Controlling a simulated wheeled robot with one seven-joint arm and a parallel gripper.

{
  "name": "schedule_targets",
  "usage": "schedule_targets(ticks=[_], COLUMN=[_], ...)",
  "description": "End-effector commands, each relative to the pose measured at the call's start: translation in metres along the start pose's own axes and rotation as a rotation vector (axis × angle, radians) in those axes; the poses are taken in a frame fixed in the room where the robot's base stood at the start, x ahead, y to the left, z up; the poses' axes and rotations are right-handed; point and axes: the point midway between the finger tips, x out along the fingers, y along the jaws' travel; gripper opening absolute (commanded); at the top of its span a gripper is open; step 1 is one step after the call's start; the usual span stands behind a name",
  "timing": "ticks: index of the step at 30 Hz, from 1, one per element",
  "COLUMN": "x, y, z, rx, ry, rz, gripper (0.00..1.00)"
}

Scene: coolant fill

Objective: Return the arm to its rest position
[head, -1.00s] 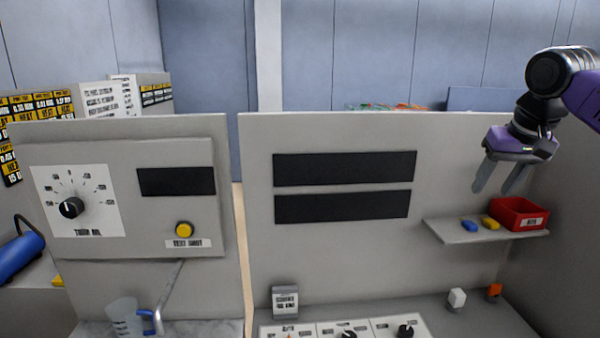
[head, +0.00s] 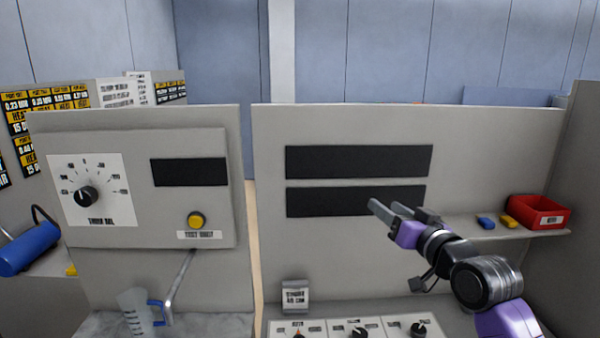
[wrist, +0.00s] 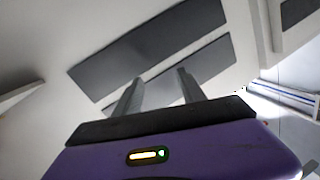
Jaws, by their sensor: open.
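My gripper (head: 380,211) is in the head view right of centre, in front of the lower black display strip (head: 335,202) on the right-hand panel. Its fingers point left and slightly up, and they are empty. In the wrist view my gripper (wrist: 155,90) shows two grey fingers apart with nothing between them, and the black strips lie beyond them. My purple and dark arm reaches in from the lower right corner of the head view. I cannot tell the exact gap between the fingers and the panel.
A shelf (head: 470,229) at right holds a red bin (head: 538,214) and small blue and yellow pieces. A dial panel (head: 140,150) stands at left. A measuring jug (head: 136,312) stands below it. Control knobs (head: 358,333) line the bottom edge.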

Motion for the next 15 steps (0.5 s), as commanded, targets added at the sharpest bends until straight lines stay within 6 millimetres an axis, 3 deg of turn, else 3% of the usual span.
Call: schedule_targets(ticks=[1, 8, 15], x=[-0.009, -0.061, -0.133], y=[-0.006, -0.019, -0.024], z=[0.015, 0.056, 0.105], rx=[0.021, 0.065, 0.076], ry=[0.036, 0.202, 0.313], rz=[0.000, 0.051, 0.149], gripper=[0.48, 0.48, 0.48])
